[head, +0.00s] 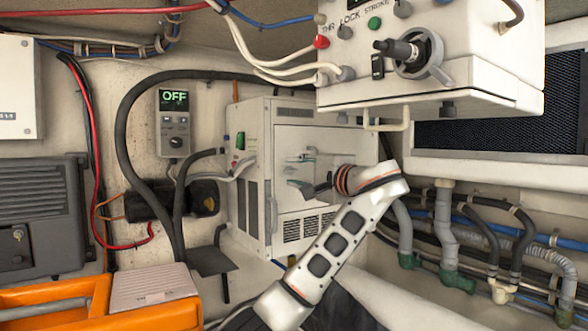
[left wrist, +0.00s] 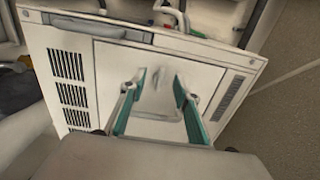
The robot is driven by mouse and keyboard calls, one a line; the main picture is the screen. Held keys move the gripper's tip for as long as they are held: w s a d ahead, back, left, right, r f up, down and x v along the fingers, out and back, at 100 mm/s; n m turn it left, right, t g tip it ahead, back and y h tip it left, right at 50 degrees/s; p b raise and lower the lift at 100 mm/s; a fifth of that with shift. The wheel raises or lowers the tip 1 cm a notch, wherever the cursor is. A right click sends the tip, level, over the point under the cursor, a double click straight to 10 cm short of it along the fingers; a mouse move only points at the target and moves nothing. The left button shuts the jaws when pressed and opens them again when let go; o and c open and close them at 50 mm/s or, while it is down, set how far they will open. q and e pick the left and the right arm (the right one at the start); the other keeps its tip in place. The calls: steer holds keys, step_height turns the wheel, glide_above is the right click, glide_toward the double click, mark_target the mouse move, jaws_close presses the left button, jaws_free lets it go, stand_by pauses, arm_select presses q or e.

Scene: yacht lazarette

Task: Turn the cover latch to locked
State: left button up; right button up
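The white cabinet (head: 258,150) stands in the middle of the head view. Its flat front cover (head: 330,142) faces right, and it also fills most of the left wrist view (left wrist: 108,70). My left gripper (head: 291,172) is in front of this cover, with its fingers towards it. In the left wrist view its two teal fingers (left wrist: 158,92) are apart. A pale, blurred shape (left wrist: 155,90) shows between them on the cover; it may be the latch, but its turn cannot be read. I see nothing clearly gripped. My right gripper is not in view.
A white control box (head: 460,60) with a knob lever overhangs at upper right. Pipes and hoses (head: 445,240) run along the right wall. A small panel reading OFF (head: 174,122) hangs at left. An orange case (head: 150,315) is at lower left.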

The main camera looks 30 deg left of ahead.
arm_select(q)
steer(key=shift+w+a, duration=0.2)
steer(key=shift+a, duration=0.35)
jaws_close()
